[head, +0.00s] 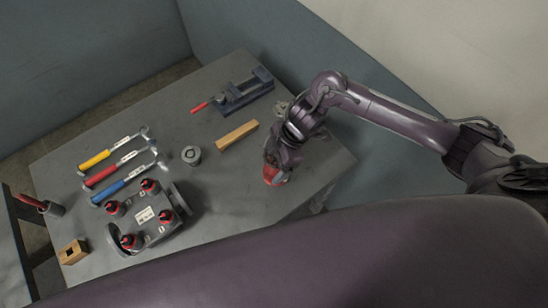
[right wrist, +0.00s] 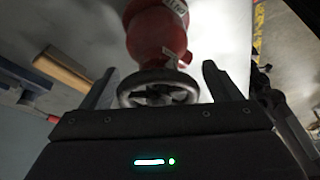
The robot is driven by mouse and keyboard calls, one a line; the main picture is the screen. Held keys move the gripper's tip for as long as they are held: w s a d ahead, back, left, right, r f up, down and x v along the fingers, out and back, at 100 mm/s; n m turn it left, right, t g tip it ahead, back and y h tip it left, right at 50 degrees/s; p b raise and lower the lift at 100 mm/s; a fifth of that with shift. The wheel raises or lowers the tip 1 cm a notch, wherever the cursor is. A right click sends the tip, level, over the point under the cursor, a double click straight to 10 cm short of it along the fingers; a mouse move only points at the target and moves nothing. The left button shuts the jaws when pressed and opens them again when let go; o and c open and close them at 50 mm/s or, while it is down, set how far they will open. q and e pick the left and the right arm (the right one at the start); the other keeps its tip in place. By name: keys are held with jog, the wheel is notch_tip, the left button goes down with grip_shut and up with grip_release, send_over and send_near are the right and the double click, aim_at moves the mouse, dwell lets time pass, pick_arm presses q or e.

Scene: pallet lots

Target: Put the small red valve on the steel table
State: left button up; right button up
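The small red valve (head: 272,175) shows just below my right gripper (head: 275,155) in the head view, over the right part of the grey steel table (head: 225,200). In the right wrist view, the valve's red body (right wrist: 155,35) carries a white label, and its dark handwheel (right wrist: 158,90) sits between the two fingers of my right gripper (right wrist: 160,85). The fingers appear closed against the wheel rim. I cannot tell whether the valve's base touches the tabletop. My left gripper is not in view.
The table also carries a blue vise (head: 240,95), a wooden bar (head: 237,134), a grey round part (head: 192,155), tools with coloured handles (head: 105,175), a grey fixture with several red knobs (head: 145,214) and a wooden block (head: 73,252). Bare tabletop lies right of the fixture.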

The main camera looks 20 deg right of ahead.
jog(key=shift+r, duration=0.1)
jog(key=shift+d+r, duration=0.1)
jog(key=shift+r, duration=0.15)
jog(key=b+v, duration=0.1)
jog(key=v, duration=1)
jog(key=shift+r, duration=0.25)
jog(key=shift+s+d, duration=0.1)
jog(key=shift+d, duration=0.05)
